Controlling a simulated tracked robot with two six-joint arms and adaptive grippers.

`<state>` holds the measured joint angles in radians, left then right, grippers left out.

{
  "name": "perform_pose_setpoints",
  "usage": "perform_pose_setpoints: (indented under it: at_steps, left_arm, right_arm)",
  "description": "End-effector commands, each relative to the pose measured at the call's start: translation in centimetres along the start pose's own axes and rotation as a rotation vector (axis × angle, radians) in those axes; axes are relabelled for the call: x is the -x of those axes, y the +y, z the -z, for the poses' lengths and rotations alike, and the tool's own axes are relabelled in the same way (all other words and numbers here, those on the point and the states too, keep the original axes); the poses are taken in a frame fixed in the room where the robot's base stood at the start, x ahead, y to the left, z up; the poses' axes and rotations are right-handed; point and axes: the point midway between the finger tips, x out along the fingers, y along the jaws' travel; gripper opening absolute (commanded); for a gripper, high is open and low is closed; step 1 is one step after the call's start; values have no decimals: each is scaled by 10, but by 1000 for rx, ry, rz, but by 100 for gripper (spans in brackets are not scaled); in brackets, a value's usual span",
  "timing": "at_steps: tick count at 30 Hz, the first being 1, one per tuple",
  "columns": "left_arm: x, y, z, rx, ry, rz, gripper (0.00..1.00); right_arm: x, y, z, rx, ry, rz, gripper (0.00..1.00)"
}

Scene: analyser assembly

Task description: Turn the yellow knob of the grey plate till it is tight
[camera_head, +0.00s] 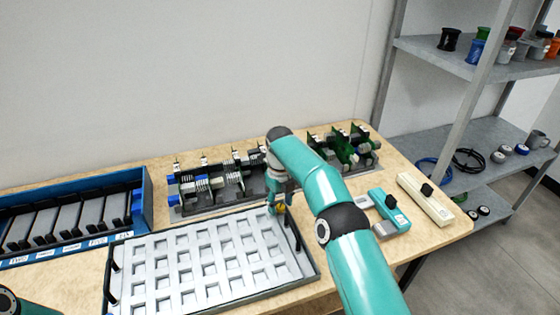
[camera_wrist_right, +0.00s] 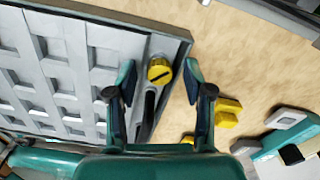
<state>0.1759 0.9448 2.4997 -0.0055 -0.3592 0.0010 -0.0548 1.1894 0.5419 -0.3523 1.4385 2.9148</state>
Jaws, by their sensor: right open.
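The grey plate (camera_head: 190,262) with its grid of square pockets lies on the table at front centre. It also fills the left of the right wrist view (camera_wrist_right: 75,75). Its yellow knob (camera_wrist_right: 159,70) has a dark slot and sits near the plate's corner, beside a black handle (camera_wrist_right: 149,105). In the head view the knob (camera_head: 281,209) is mostly hidden by my right gripper (camera_head: 277,206). The right gripper (camera_wrist_right: 159,76) points down, open, with one finger on each side of the knob and visible gaps. Only a bit of my left arm shows at lower left.
A blue rack (camera_head: 145,195) of dark modules stands left. A grey tray of parts and green boards (camera_head: 345,150) lies behind the plate. A teal device (camera_head: 390,210) and a cream box (camera_head: 425,200) lie right. Yellow blocks (camera_wrist_right: 228,112) lie near the gripper's right finger.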

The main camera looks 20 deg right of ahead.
Motion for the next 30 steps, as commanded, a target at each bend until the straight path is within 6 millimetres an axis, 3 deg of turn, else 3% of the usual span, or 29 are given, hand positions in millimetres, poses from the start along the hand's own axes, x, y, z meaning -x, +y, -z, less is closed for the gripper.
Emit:
perform_pose_setpoints:
  at_steps: [1,5,10,30]
  left_arm:
    - [18,6,0,0,0,0,37]
    - [38,14,0,0,0,0,37]
    - [36,13,0,0,0,0,37]
    - [38,14,0,0,0,0,37]
  right_arm:
    - [9,0,1,36,5,-1,51]
    - [9,1,1,177,4,-1,51]
    - [0,1,0,411,1,0,51]
    - [0,2,1,1320,0,0,51]
